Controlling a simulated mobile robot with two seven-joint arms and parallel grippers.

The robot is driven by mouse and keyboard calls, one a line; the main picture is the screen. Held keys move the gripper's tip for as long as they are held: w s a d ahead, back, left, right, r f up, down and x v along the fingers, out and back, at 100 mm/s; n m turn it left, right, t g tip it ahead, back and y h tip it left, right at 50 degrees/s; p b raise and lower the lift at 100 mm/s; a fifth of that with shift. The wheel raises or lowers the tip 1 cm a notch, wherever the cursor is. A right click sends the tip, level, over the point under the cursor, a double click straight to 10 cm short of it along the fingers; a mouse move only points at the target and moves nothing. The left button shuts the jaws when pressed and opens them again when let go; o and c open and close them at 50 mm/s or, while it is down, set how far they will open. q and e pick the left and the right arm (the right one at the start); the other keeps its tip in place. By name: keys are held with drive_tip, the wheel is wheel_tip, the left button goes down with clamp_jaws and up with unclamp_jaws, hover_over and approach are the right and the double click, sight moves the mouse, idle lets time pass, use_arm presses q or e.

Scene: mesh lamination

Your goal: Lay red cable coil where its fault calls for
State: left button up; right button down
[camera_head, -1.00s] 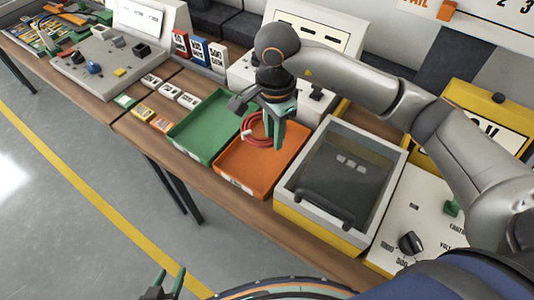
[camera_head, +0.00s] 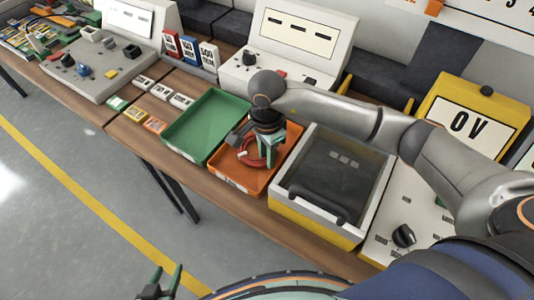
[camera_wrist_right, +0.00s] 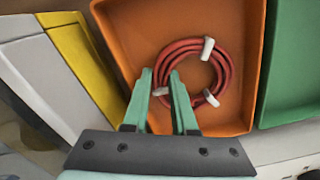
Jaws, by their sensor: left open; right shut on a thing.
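The red cable coil (camera_head: 246,157), bound with white ties, is over the orange tray (camera_head: 232,178) in the head view. In the right wrist view the coil (camera_wrist_right: 227,72) appears as a ring against the floor of the orange tray (camera_wrist_right: 130,35). My right gripper (camera_head: 267,158) is shut on the coil's near-left edge; its green fingers also show in the right wrist view (camera_wrist_right: 165,80). Whether the coil touches the tray floor is not clear. My left gripper (camera_head: 162,280) is open and empty at the bottom of the head view, away from the table.
A green tray (camera_head: 205,120) stands left of the orange one. A yellow-based box with a grey-tinted top (camera_head: 335,165) stands close on its right. Small labelled blocks (camera_head: 162,102) lie further left.

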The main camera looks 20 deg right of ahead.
drive_tip(key=c, duration=1)
unclamp_jaws()
drive_tip(key=shift+r+p, duration=0.3)
wheel_tip(320, 180, up, 12)
drive_tip(key=b, duration=0.1)
drive_tip(key=shift+f, duration=0.2)
drive_tip(key=shift+s, duration=0.1)
